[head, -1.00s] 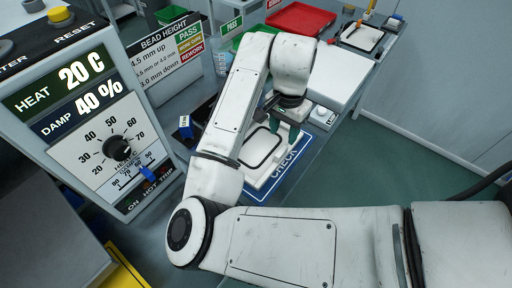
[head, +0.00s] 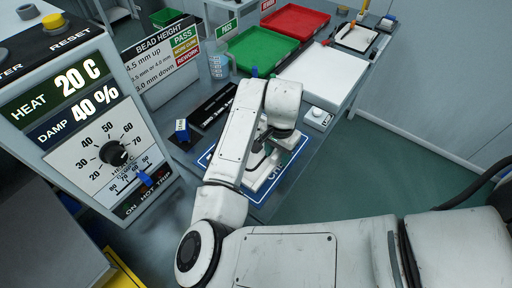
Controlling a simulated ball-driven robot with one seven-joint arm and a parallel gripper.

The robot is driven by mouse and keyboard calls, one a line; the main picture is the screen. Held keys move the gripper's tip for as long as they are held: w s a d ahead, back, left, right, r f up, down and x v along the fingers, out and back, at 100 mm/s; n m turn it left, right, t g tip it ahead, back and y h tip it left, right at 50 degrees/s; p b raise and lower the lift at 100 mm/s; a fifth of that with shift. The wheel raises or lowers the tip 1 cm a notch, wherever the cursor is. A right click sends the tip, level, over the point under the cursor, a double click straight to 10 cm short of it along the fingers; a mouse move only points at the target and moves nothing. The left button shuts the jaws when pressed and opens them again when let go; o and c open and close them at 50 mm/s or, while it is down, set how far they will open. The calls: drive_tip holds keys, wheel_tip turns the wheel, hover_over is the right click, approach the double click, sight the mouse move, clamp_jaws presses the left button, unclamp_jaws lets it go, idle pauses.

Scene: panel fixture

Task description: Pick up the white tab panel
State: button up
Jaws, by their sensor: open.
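A white panel (head: 262,181) with a dark outline lies on the blue CHECK mat (head: 297,152) at the middle of the bench. My arm hides most of it in the head view, including its far side. I cannot tell from here where its tab is. My gripper (head: 259,156) points down close over the panel and is open. Its fingertips are partly hidden, and I cannot tell whether they touch the panel. A second white panel with a black outline (head: 348,42) lies at the far right, with an orange-tipped tool across it.
A green PASS tray (head: 262,50) and a red tray (head: 297,22) stand at the back. A white board (head: 322,72) and a small white box with a round top (head: 318,118) are right of my arm. The control box (head: 85,110) stands at left.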

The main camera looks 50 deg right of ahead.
drive_tip(key=shift+c, duration=0.5)
clamp_jaws()
drive_tip(key=shift+r, duration=0.2)
